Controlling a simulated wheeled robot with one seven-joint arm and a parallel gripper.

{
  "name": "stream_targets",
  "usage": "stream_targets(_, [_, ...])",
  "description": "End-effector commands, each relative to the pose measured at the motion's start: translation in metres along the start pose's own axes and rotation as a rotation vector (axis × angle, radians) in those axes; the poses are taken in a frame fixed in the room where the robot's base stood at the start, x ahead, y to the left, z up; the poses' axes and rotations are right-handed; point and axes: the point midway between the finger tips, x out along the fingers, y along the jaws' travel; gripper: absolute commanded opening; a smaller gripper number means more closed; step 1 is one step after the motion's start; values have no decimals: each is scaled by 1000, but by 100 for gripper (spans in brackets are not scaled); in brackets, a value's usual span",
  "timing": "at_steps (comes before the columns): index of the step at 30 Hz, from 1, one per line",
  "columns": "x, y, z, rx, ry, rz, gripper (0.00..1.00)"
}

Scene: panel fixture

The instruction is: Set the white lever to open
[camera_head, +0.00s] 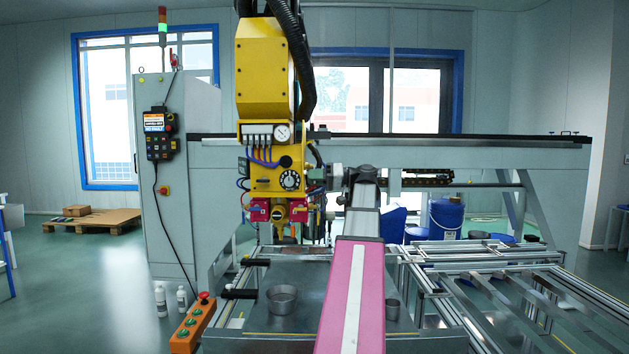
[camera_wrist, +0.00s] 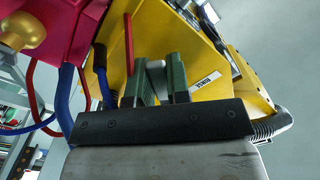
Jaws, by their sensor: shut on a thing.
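The white lever (camera_wrist: 156,76) shows as a short pale piece between the two green fingers of my gripper (camera_wrist: 159,75) in the wrist view. My gripper is shut on it, beside the yellow housing (camera_wrist: 205,62). The fingers hide most of the lever, so I cannot tell its setting. A small white label with dark, upside-down lettering (camera_wrist: 205,83) is on the housing just right of the fingers. In the head view the yellow machine head (camera_head: 275,160) hangs in the middle, and my arm reaches to its lower right side; the lever cannot be made out there.
Red and blue hoses (camera_wrist: 66,98) curve at left. A dark hose (camera_wrist: 272,124) runs at right. Metal cups (camera_head: 281,299) stand on the table below the head.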

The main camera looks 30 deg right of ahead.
Motion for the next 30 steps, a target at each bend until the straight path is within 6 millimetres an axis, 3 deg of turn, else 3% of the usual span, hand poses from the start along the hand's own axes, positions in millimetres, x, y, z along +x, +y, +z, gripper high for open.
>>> stream_targets(18, [0, -24, -8, 572, 0, 0, 0])
stream_targets(30, [0, -31, -14, 813, 0, 0, 0])
